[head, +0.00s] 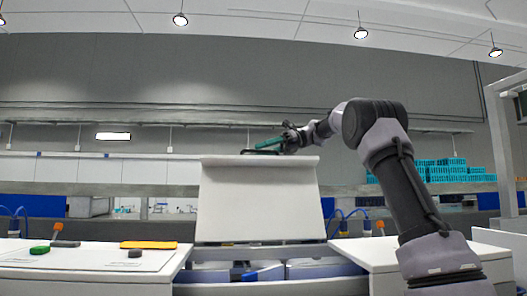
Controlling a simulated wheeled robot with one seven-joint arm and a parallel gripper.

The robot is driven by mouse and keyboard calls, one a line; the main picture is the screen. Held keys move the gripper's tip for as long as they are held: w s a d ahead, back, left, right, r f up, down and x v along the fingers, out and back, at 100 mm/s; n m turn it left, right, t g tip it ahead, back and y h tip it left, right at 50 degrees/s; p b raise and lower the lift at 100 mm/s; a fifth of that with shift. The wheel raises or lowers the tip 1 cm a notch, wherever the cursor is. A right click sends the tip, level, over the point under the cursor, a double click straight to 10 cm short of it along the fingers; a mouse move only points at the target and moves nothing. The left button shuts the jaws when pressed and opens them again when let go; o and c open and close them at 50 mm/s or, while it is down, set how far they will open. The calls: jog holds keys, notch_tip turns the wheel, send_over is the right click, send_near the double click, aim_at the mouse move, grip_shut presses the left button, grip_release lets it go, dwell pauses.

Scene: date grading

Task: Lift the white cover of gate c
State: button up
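The white cover (258,203) stands raised and nearly upright in the middle of the head view, its broad face towards me. Below its lower edge is an open bay in the white counter, with blue parts (262,272) inside. My gripper (262,149) is at the cover's top edge, reached from the right by my arm. Its fingers are small and partly hidden behind the edge, so I cannot tell whether they are shut on the cover or only touching it. No label for gate c is readable.
A white counter (85,262) on the left bears a yellow block (149,245), a green block (40,250) and small grey and orange parts. Another counter top (370,251) lies right of the bay. Teal crates (442,172) are stacked at the back right.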

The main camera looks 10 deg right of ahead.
jog(key=v, duration=1.1)
jog(key=shift+s, duration=0.1)
